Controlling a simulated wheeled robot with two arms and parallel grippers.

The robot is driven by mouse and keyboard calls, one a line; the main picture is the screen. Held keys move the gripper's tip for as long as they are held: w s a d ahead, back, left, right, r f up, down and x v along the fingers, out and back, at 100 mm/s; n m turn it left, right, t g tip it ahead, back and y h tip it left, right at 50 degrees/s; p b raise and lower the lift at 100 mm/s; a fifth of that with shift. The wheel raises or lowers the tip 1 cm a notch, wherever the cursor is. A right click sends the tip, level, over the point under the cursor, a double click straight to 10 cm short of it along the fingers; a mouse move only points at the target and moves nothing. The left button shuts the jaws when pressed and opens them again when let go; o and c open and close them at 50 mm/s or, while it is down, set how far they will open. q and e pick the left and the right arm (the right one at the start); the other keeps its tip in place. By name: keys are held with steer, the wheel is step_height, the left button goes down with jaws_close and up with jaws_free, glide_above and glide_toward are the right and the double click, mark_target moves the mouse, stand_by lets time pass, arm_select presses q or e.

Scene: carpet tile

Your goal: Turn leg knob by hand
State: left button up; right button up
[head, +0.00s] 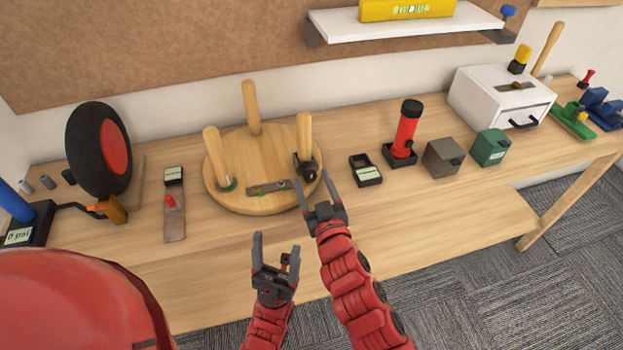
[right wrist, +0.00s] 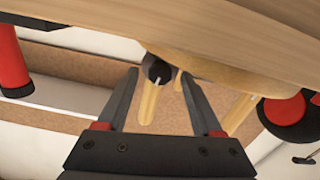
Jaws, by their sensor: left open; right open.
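A round wooden stool seat (head: 234,190) lies upside down on the workbench with three legs pointing up. A black knob (head: 306,169) sits at the foot of the right leg (head: 304,134). My right gripper (head: 313,180) is open and empty, just in front of the knob. In the right wrist view the knob (right wrist: 157,70) appears between the fingertips, with a white mark on its face; I see no finger touching it. My left gripper (head: 276,246) is open and empty, nearer me, in front of the bench's front edge.
A metal level-like bar (head: 268,188) lies on the seat. A small black box (head: 366,171) and a red flashlight (head: 405,130) stand to the right. A plate with a red handle (head: 174,210) lies left. Bench in front of the seat is clear.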

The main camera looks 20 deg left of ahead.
steer(key=p+v, duration=0.4)
steer(key=v, duration=1.2)
steer(key=shift+d, duration=0.1)
